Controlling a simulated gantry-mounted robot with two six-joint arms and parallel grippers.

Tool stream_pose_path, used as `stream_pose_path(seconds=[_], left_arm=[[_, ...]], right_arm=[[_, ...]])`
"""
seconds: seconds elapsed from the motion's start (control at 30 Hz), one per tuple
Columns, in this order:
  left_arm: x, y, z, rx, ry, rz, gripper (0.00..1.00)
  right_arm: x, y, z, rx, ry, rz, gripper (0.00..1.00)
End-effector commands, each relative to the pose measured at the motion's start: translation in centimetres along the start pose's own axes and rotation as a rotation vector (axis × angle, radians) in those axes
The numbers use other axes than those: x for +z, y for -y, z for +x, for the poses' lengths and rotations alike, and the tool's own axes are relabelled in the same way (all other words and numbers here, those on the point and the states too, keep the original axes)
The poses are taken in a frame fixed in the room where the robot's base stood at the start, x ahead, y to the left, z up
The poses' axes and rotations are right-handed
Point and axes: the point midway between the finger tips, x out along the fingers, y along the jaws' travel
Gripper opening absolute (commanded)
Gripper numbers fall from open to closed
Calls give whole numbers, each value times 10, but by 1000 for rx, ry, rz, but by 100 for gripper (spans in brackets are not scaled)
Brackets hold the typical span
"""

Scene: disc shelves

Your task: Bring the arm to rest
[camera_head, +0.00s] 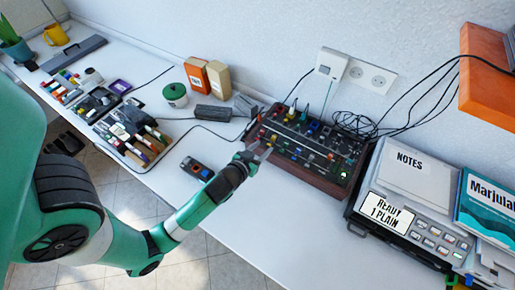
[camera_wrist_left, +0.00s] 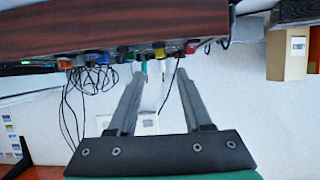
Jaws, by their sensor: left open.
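My left arm comes in from the left of the head view. Its gripper (camera_head: 260,151) is at the left end of a dark control panel with a wooden side (camera_head: 312,150), among or just above its coloured knobs. In the left wrist view the two fingers (camera_wrist_left: 158,78) stand apart with nothing held between them. The panel's wooden side (camera_wrist_left: 110,38) and several knobs show above the fingertips there. I cannot tell whether a fingertip touches a knob. My right gripper is not in view.
A small dark device (camera_head: 197,168) lies left of my gripper. A lidded pot (camera_head: 175,95), an orange box (camera_head: 197,76) and a beige box (camera_head: 218,78) stand behind. Black cables (camera_head: 355,124) lie behind the panel. The front white tabletop (camera_head: 255,210) is clear.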

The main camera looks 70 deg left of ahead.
Motion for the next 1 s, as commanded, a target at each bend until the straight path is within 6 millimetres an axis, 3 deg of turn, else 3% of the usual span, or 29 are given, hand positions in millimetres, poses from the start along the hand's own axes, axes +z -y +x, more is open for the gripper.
stream_pose_path(seconds=[0.1, 0.2, 0.87, 0.97, 1.0], left_arm=[[-1, -1, -23, 2, 1, 2, 50], [0, 0, -32, 1, 1, 1, 50], [0, -4, -34, 10, -2, 3, 50], [-24, -21, -28, 44, -50, -2, 50], [-42, -33, -25, 65, -85, -8, 50]], right_arm=[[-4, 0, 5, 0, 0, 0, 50], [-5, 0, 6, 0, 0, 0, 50], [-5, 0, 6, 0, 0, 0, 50], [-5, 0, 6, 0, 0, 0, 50], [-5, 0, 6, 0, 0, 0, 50]])
